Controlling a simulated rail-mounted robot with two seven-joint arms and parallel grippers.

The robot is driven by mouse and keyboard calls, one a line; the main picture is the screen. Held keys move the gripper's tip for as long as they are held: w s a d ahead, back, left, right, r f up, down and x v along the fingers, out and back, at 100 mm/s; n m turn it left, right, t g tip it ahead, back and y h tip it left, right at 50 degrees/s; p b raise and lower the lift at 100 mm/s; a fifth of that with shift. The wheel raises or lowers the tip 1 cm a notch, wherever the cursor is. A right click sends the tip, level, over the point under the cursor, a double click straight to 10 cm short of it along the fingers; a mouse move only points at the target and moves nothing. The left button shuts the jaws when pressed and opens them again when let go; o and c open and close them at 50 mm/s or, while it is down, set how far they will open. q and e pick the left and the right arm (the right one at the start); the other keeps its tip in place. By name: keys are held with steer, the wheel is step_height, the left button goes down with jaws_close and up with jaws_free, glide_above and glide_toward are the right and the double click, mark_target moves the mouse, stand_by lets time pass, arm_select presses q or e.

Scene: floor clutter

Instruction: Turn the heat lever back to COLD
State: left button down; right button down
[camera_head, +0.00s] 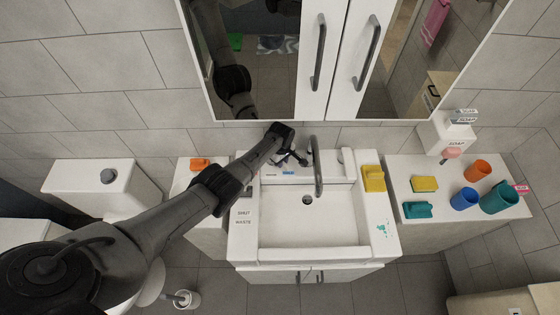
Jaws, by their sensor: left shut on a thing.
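My left arm reaches in from the left over the white washbasin (366,230). My left gripper (293,159) is at the back left of the basin, beside the tall grey tap (319,170). It is shut on a small dark piece there, which I take to be the heat lever; the gripper mostly hides it. A blue label (288,173) and a fainter reddish label lie on the basin's back ledge just below the gripper. Their words are too small to read surely. My right gripper is not in view.
A mirror cabinet (335,95) with grey handles hangs above the basin. A yellow item (374,179) sits on the basin's right rim. The bowl is empty.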

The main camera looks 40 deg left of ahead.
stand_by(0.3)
arm_select(q)
steer(key=c, duration=1.1)
jaws_free()
step_height(320, 180, up, 5)
steer(key=shift+r+p, duration=0.1)
steer(key=shift+p, duration=0.95)
steer(key=shift+r, duration=1.1)
